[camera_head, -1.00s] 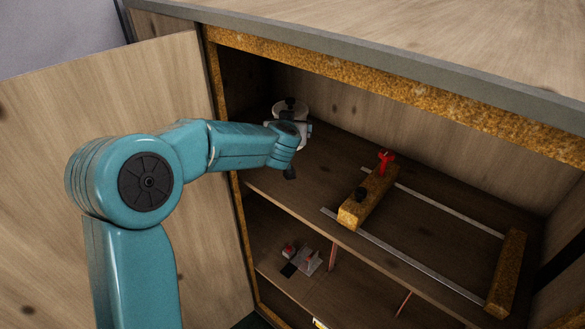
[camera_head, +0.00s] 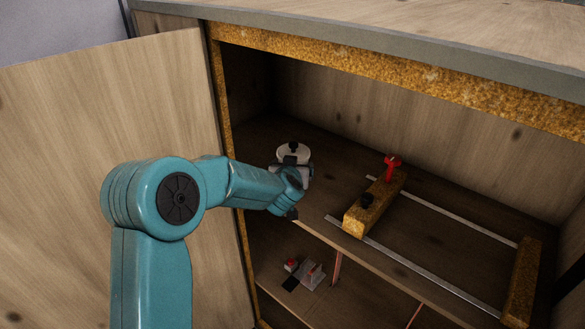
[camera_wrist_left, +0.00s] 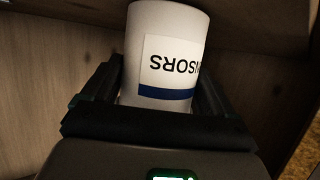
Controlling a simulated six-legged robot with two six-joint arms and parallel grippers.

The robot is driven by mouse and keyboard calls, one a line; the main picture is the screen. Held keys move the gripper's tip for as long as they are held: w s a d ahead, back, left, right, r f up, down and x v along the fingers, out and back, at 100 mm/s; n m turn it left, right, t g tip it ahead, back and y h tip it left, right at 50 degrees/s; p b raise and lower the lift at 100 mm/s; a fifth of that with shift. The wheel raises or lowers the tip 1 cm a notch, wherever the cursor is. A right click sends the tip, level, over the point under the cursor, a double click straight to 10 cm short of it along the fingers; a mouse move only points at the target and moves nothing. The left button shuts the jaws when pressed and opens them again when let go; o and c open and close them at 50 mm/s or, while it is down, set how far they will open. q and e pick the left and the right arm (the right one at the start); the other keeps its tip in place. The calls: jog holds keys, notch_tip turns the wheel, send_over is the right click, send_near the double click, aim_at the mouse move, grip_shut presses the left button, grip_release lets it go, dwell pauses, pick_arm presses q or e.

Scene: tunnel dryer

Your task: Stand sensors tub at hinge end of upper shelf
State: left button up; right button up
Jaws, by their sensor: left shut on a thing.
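The sensors tub is a white cylinder with a label and a blue band. In the left wrist view the tub (camera_wrist_left: 165,50) sits between the jaws of my left gripper (camera_wrist_left: 155,95), its label reading upside down. In the head view the tub (camera_head: 292,153) shows as a pale round top with a dark knob, over the left part of the upper shelf (camera_head: 330,175). My left gripper (camera_head: 292,178) is shut on the tub. The arm hides the tub's lower part, so I cannot tell whether it touches the shelf. My right gripper is not in view.
The open door (camera_head: 110,120) stands on the left, beside the arm. A frame with wooden blocks (camera_head: 370,205), metal rails (camera_head: 420,265) and a red clamp (camera_head: 391,166) lies right of the tub. The lower shelf holds a small device (camera_head: 312,274). Shelf behind the tub is clear.

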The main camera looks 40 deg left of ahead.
pick_arm(q)
jog(key=shift+f, duration=0.1)
jog(key=o, duration=1.2)
jog(key=shift+f, duration=0.15)
jog(key=shift+s+d+r, duration=0.1)
jog(key=shift+s+r, duration=0.1)
jog(key=shift+r, duration=0.15)
jog(key=v, duration=1.1)
jog(key=shift+s+d+r, duration=0.1)
jog(key=shift+s, duration=0.15)
jog(key=shift+w, duration=0.1)
